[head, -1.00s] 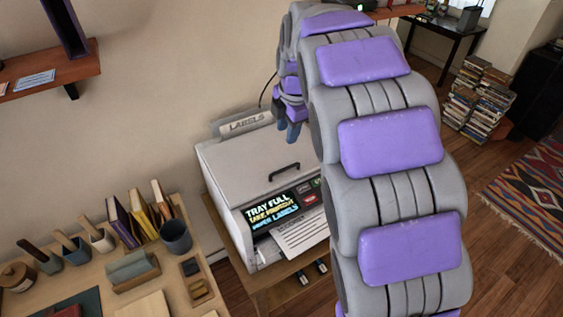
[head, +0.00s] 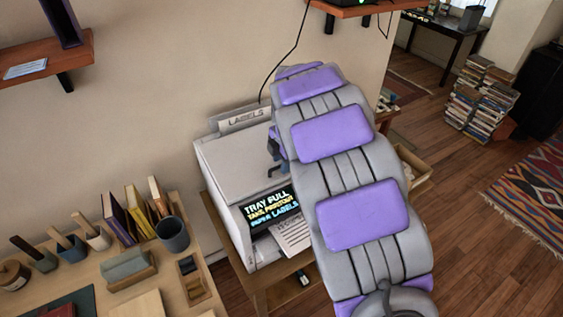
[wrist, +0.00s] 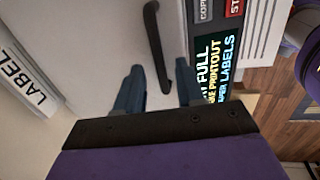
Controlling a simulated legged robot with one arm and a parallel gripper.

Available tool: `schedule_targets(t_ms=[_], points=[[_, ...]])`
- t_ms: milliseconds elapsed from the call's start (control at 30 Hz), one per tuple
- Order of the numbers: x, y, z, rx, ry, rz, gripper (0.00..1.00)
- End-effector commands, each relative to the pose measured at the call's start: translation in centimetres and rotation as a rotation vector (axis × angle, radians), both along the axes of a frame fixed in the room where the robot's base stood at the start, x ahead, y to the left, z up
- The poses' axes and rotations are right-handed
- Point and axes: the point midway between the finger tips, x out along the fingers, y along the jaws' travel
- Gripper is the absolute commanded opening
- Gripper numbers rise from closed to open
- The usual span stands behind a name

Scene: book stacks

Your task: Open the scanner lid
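The scanner (head: 228,172) is a white box on a wooden stand, with a flat lid that looks closed. In the head view only a bit of my gripper (head: 275,160) shows beside my arm. The lit screen (wrist: 215,70) reads "TRAY FULL" and "PAPER LABELS".
A printed sheet (head: 291,236) sticks out of the scanner's front. A desk (head: 205,302) with books and a dark cup (head: 173,235) is at left. A wall shelf (head: 355,8) hangs above; book piles (head: 480,95) stand at right.

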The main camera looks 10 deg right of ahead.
Motion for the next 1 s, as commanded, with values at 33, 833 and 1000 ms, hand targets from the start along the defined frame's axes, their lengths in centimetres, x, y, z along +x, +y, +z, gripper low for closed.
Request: schedule_targets(t_ms=[33, 833, 1000], points=[[0.02, 0.0, -0.21, 0.0, 0.0, 0.0, 0.38], [0.11, 0.08, -0.27, -0.002, -0.002, 0.001, 0.0], [0.13, 0.07, -0.27, -0.002, -0.002, 0.0, 0.0]])
